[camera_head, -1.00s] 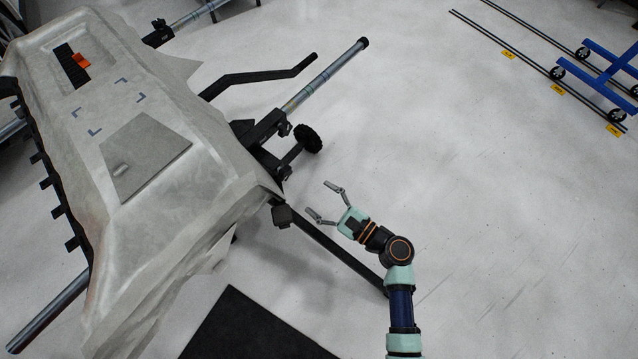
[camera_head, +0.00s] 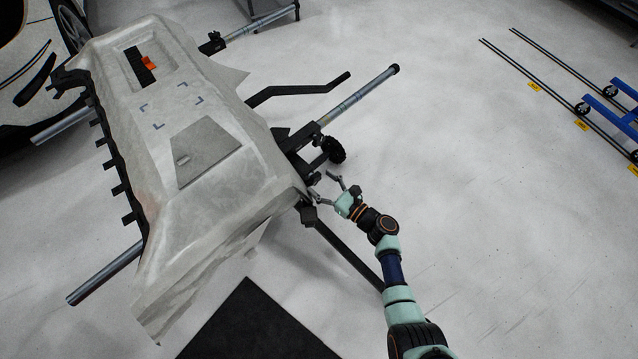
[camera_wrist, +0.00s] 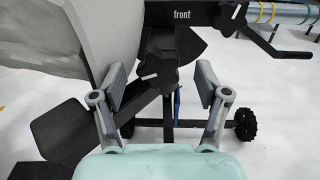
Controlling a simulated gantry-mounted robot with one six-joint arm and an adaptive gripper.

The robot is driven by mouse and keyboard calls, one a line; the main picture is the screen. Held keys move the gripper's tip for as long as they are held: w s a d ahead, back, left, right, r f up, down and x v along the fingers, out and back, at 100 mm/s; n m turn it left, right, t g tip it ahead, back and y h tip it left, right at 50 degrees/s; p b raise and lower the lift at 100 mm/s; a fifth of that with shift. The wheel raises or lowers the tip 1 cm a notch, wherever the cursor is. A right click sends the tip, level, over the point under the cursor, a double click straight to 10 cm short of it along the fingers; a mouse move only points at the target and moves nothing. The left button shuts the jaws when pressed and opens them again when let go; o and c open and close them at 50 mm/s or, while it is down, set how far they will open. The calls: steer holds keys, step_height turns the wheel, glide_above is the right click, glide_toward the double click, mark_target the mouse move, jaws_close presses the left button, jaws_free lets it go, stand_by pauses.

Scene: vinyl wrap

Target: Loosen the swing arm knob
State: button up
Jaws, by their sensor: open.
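A dark knob (camera_wrist: 150,67) shows in the wrist view on a black post of the stand, between my open fingertips and apparently ahead of them. A second dark knob (camera_wrist: 232,18) sits higher right, beside a black beam (camera_wrist: 182,17) marked "front". I cannot tell from a label which is the swing arm knob. My gripper (camera_wrist: 160,73) is open and empty, fingers spread left and right. In the head view my gripper (camera_head: 323,183) is at the stand's near right side, close to the panel's corner. The post's knob is not clear there.
A large grey wrapped panel (camera_head: 205,200) lies on the stand, its edge near my left finger. A black wheel (camera_head: 333,150), a metal tube (camera_head: 360,94) and a slanted black leg (camera_head: 345,250) surround the gripper. Open floor lies to the right.

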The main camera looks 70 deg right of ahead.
steer(key=shift+w+d, duration=0.1)
steer(key=shift+w, duration=0.35)
steer(key=c, duration=1.1)
steer(key=shift+c, duration=0.2)
steer(key=shift+n, duration=0.4)
steer(key=n+b, duration=0.2)
steer(key=n, duration=0.2)
steer(key=shift+f+n+b, duration=0.15)
steer(key=shift+n+b, duration=0.15)
steer(key=shift+b, duration=0.1)
steer(key=n+b, duration=0.1)
steer(key=n, duration=0.1)
steer(key=n+b, duration=0.1)
steer(key=n, duration=0.1)
steer(key=shift+w+a+n+g, duration=0.1)
steer(key=shift+a+n+g, duration=0.1)
steer(key=shift+n+g, duration=0.15)
steer(key=shift+n+b, duration=0.3)
steer(key=shift+n, duration=0.05)
